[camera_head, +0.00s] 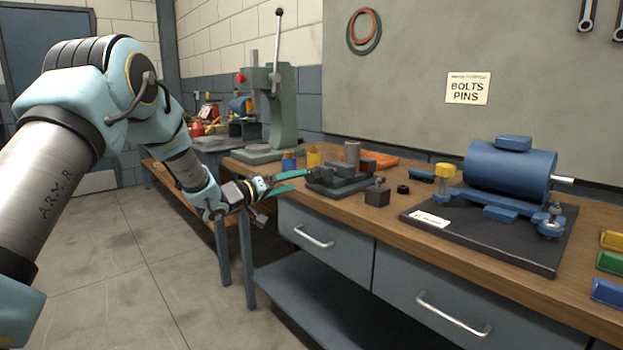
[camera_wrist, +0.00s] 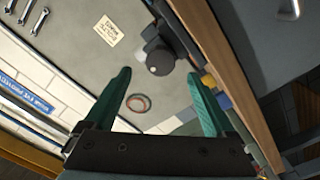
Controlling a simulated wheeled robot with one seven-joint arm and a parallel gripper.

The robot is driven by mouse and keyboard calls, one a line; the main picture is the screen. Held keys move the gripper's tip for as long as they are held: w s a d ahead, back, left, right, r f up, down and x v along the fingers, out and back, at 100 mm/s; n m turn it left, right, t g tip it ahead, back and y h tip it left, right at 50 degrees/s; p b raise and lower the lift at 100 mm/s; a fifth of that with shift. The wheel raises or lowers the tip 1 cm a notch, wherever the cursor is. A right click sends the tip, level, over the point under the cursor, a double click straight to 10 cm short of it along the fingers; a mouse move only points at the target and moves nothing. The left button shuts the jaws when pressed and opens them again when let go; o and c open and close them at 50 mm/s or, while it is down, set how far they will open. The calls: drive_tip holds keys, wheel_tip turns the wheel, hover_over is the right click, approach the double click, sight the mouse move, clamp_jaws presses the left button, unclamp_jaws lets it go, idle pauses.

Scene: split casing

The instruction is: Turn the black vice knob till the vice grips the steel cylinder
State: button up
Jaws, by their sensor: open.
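The dark grey vice (camera_head: 345,184) sits near the front edge of the wooden workbench. The steel cylinder (camera_head: 352,153) stands upright at the vice; I cannot tell whether the jaws touch it. The black vice knob (camera_head: 316,174) is at the vice's left end, partly hidden by a finger. In the wrist view the round knob (camera_wrist: 160,62) shows end-on, a little beyond the fingertips and roughly centred between them. My gripper (camera_head: 303,180) is open and empty, with green fingers pointing at the vice from the left. Both fingers also show in the wrist view (camera_wrist: 159,75).
A small dark block (camera_head: 377,194) with a knob on top and a black ring (camera_head: 403,189) lie right of the vice. Blue and yellow bottles (camera_head: 289,162) stand behind my fingers. A green press (camera_head: 270,110) is behind. A blue motor (camera_head: 505,170) occupies the right.

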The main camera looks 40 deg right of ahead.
sight(309, 177)
drive_tip(key=d, duration=0.3)
drive_tip(key=d+p, duration=0.1)
drive_tip(key=d, duration=0.3)
drive_tip(key=shift+s+d, duration=0.2)
drive_tip(key=shift+d, duration=0.05)
drive_tip(key=c, duration=1.4)
